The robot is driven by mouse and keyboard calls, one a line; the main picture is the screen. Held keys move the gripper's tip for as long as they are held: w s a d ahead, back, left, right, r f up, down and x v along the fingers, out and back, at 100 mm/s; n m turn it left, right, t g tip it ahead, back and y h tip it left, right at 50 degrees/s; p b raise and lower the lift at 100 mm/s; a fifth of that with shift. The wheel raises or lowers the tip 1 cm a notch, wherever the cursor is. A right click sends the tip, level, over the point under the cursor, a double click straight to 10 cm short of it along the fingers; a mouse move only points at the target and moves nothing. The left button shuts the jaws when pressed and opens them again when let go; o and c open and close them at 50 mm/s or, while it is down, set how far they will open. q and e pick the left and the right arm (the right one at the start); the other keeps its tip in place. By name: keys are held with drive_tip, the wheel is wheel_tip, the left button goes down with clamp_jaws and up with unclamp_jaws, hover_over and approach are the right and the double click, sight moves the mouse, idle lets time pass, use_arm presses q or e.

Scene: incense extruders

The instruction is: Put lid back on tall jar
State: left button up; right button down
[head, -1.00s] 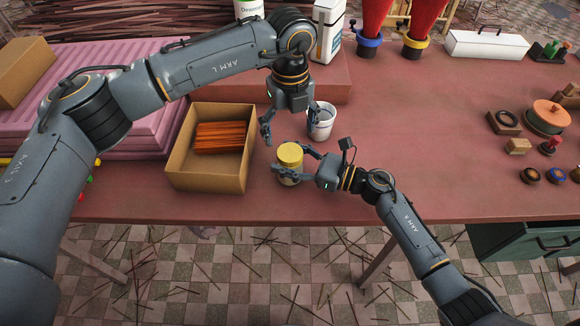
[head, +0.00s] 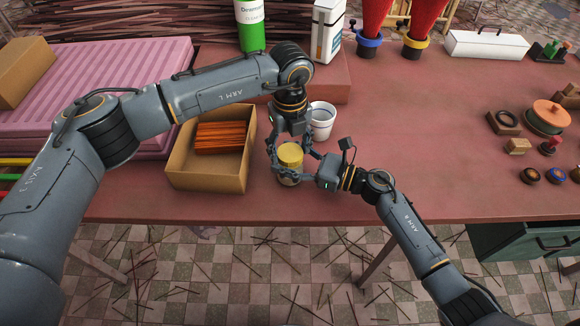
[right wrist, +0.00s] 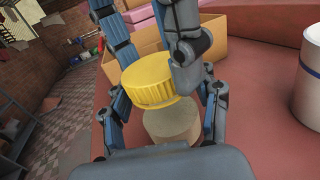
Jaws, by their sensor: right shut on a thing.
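The tall jar (head: 288,178) stands near the front edge of the table, its yellow lid (head: 290,155) at its top. In the right wrist view the ribbed yellow lid (right wrist: 150,78) sits above the pale jar body (right wrist: 172,122); how well it is seated is unclear. My right gripper (head: 290,167) is shut on the jar from the right, below the lid. My left gripper (head: 288,147) points down from above with a finger on either side of the lid. Whether these fingers are clamped on it cannot be told.
An open cardboard box (head: 209,178) with orange incense sticks stands left of the jar. A white cup (head: 321,122) stands close behind my grippers. A raised block (head: 330,85) with bottles lies further back.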

use_arm(q)
drive_tip(key=shift+c, duration=1.3)
drive_tip(key=m, duration=0.8)
drive_tip(key=shift+m, duration=0.3)
drive_tip(key=m, duration=0.4)
drive_tip(key=shift+f, duration=0.1)
drive_tip(key=o, duration=1.3)
